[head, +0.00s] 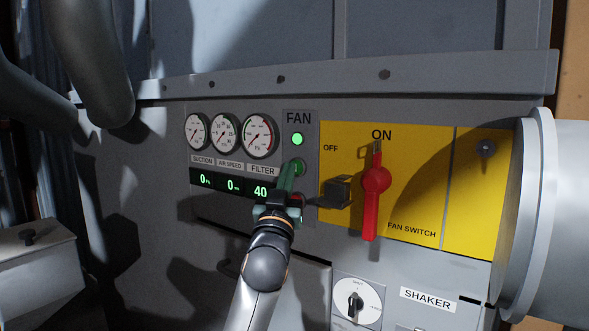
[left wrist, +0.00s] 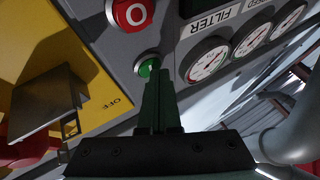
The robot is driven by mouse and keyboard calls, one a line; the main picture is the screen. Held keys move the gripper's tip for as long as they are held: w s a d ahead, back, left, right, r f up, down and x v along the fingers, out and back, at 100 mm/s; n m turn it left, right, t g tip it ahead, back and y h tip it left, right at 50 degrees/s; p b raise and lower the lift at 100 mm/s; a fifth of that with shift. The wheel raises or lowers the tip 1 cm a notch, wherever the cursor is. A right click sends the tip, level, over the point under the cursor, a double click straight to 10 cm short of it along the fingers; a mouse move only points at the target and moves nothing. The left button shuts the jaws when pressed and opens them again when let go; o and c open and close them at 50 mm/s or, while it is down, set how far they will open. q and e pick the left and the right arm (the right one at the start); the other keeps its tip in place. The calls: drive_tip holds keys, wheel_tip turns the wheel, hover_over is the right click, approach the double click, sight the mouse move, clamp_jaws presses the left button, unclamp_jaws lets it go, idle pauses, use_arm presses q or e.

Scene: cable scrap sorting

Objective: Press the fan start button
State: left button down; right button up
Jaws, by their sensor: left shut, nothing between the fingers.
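The green fan start button (head: 299,167) is on the grey FAN strip, partly behind my left fingertips in the head view. It also shows in the left wrist view (left wrist: 148,67), right beside the fingertips. My left gripper (head: 287,172) is shut and empty, its fingers pointing up at the button. Whether the tips touch it I cannot tell. A bright green lamp (head: 297,139) glows above the button. The red button marked O (left wrist: 132,13) is on the strip's other side of the start button; my gripper mostly hides it in the head view. My right gripper is not in view.
Round gauges (head: 224,133) and lit displays (head: 233,187) lie left of the strip. On the right, a yellow panel (head: 420,170) carries a red switch handle (head: 371,215), standing upright under ON, and a protruding dark bracket (head: 337,191). A large pipe (head: 560,215) bounds the right.

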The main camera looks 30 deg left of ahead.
use_arm(q)
drive_tip(key=shift+s, duration=0.15)
drive_tip(key=shift+s+p, duration=0.3)
drive_tip(key=shift+s, duration=0.4)
drive_tip(key=shift+s+a+p, duration=0.15)
drive_tip(key=shift+s+p, duration=0.2)
drive_tip(key=shift+s, duration=0.9)
drive_tip(key=shift+s+a+p, duration=0.1)
drive_tip(key=shift+s+p, duration=0.2)
drive_tip(key=shift+s, duration=0.95)
